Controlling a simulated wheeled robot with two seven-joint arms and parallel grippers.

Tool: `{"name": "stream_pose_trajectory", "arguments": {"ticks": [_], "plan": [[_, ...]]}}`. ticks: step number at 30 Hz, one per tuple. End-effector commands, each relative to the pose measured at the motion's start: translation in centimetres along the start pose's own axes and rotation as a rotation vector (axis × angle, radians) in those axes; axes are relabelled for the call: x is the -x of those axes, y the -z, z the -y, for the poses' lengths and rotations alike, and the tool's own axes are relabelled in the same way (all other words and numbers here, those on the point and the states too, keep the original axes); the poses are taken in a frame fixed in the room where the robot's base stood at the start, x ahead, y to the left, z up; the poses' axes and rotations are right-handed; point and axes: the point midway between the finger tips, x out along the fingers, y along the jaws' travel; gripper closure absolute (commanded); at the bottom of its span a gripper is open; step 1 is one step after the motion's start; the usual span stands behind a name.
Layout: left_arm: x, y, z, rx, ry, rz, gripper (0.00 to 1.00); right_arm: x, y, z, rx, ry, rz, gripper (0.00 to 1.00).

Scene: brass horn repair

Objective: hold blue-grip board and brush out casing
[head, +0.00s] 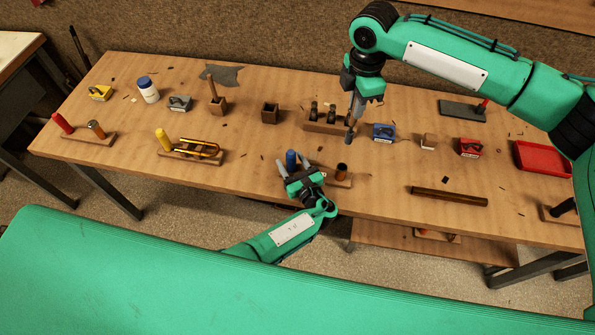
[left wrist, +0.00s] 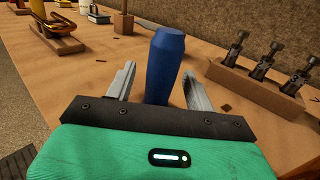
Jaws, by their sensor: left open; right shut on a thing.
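The blue grip (head: 291,158) stands upright on a small wooden board (head: 340,182) near the table's front edge. A brass-brown casing (head: 342,171) stands at the board's right end. My left gripper (head: 294,166) is open, with its fingers on either side of the blue grip. In the left wrist view the blue grip (left wrist: 164,65) rises between the two fingers (left wrist: 158,88), with visible gaps on both sides. My right gripper (head: 355,102) points down and is shut on a slim tool with a dark end (head: 349,134), apparently the brush, above and behind the casing.
A wooden rack with dark valves (head: 320,127) stands behind the board; it also shows in the left wrist view (left wrist: 250,88). A blue box (head: 383,132) and a red box (head: 470,147) are to the right. A yellow-grip board (head: 185,153) is to the left.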

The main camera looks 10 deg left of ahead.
Motion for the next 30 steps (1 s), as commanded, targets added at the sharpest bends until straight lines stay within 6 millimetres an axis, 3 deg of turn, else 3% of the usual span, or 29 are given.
{"name": "stream_pose_trajectory", "arguments": {"ticks": [11,19,26,30], "plan": [[-0.58,0.01,-0.01,0.0,0.0,-0.001,0.46,0.01,0.0,0.0,0.0,0.0,0.0,1.0],[-0.55,0.01,-0.01,0.0,0.0,-0.001,0.99,0.01,0.0,0.0,0.0,0.0,0.0,1.0],[-0.54,0.02,-0.01,0.0,0.0,-0.001,1.0,-0.27,0.0,-0.01,-0.057,0.0,-0.001,1.0],[-0.54,0.02,-0.01,0.0,0.0,-0.001,1.0,-0.98,-0.01,-0.03,-0.216,0.001,-0.001,1.0]]}}
